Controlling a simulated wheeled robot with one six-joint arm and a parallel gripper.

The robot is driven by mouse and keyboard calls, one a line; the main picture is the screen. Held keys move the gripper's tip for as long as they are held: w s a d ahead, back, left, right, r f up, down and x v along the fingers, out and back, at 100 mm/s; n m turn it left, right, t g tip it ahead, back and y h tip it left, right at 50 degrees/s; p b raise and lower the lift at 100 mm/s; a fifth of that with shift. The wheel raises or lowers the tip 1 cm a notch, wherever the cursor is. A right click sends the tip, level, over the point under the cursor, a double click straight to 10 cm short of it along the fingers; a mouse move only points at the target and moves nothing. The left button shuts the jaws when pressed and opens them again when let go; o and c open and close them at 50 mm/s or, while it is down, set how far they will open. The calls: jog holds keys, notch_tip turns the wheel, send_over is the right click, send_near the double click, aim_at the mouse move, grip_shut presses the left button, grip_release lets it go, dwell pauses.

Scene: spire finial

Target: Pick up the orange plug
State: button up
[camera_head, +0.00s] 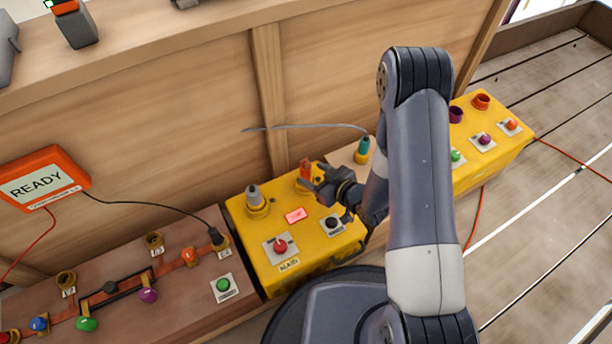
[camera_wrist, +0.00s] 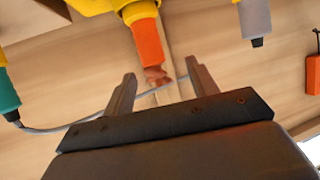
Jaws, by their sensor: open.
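The orange plug (camera_head: 306,167) stands upright in a yellow socket on top of the yellow box (camera_head: 320,253). In the wrist view the orange plug (camera_wrist: 148,42) hangs from its yellow socket at the top, as that picture is turned over. My gripper (camera_head: 320,180) is right beside the plug, on its right in the head view. In the wrist view my gripper (camera_wrist: 160,72) has its two fingers apart, with the plug's narrow brown end near the gap between the tips. Nothing is held. I cannot tell whether a finger touches the plug.
A grey plug (camera_head: 253,195) stands left of the orange one. A teal plug (camera_head: 362,147) with a grey cable is to the right; the cable (camera_wrist: 70,127) crosses behind my fingers. A wooden wall (camera_head: 200,110) rises close behind. An orange READY box (camera_head: 45,180) is at left.

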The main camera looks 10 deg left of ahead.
aim_at(302, 166)
jog(key=shift+x, duration=1.05)
jog(key=shift+w+d+f+b+x, duration=0.15)
jog(key=shift+b+x, duration=0.2)
jog(key=shift+x, duration=0.55)
jog(key=shift+d+f+b+x, duration=0.1)
jog(key=shift+b+x, duration=0.3)
jog(key=shift+x, duration=0.45)
jog(key=shift+w+d+f+b+x, duration=0.15)
jog(key=shift+b+x, duration=0.2)
jog(key=shift+x, duration=0.55)
jog(key=shift+c, duration=0.2)
jog(key=c, duration=1.1)
